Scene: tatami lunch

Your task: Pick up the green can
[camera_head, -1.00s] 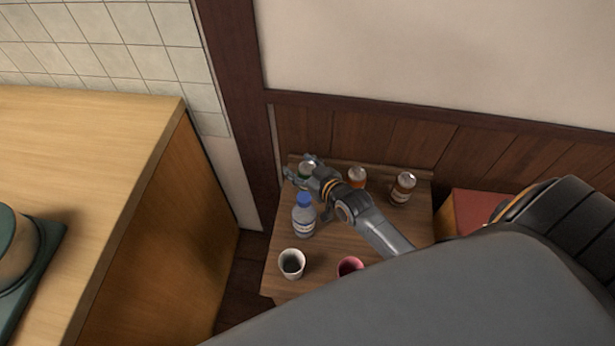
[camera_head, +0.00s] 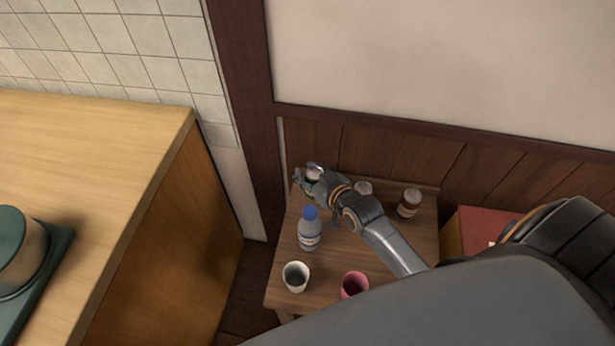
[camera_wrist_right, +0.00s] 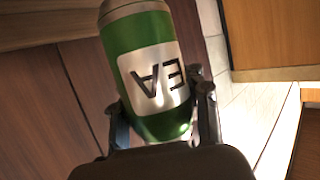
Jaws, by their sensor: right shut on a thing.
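The green can (camera_wrist_right: 140,62) has a silver rim and a white label with dark letters. It fills the middle of the right wrist view, between the two fingers of my right gripper (camera_wrist_right: 163,118), which is shut on it. In the head view the right gripper (camera_head: 308,178) is at the far left corner of the small wooden table. There the can (camera_head: 314,171) shows only as a silvery top, the rest mostly hidden by the gripper. My left gripper is not in view.
On the small table (camera_head: 335,262) stand a blue-capped bottle (camera_head: 309,232), a white cup (camera_head: 295,276), a pink cup (camera_head: 354,284), a brown-labelled container (camera_head: 409,204) and another container (camera_head: 363,187) partly behind my arm. A wooden counter (camera_head: 110,150) is at left; a panelled wall stands behind.

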